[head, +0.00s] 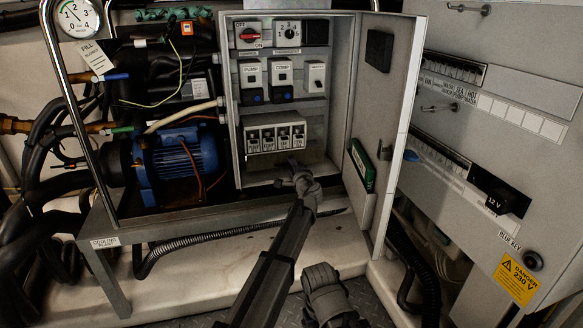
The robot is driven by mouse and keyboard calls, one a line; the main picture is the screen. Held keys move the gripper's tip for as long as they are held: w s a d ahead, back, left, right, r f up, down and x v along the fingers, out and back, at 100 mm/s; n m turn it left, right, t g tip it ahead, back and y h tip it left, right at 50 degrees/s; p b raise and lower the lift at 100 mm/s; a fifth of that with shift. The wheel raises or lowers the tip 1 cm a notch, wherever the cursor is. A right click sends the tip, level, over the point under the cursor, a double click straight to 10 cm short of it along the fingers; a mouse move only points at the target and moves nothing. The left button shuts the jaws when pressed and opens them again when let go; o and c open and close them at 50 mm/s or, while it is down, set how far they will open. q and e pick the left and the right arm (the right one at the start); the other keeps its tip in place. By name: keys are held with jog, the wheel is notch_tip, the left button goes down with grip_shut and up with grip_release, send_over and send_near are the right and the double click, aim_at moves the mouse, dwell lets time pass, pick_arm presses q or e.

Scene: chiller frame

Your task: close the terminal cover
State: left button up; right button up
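The open grey control box (235,140) stands in the middle of the head view. Low inside it is a row of several terminals or breakers (276,137). A pale strip (262,168) under this row may be the terminal cover; its edges and hinge are too dark to tell. My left gripper (288,173) is at the lower front of the box, just below the row. Its two fingers look spread with nothing seen between them. I cannot tell whether it touches the strip. My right gripper (322,278) is low in front of the box, over the floor; its fingers are unclear.
The box door (386,85) stands open to the right, with a green card (362,165) in its pocket. A grey panel (505,130) fills the right side. A blue motor (180,160), hoses and a metal rail (75,110) crowd the left.

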pick_arm(q)
jog(key=shift+p+v, duration=0.45)
jog(key=shift+v, duration=3.45)
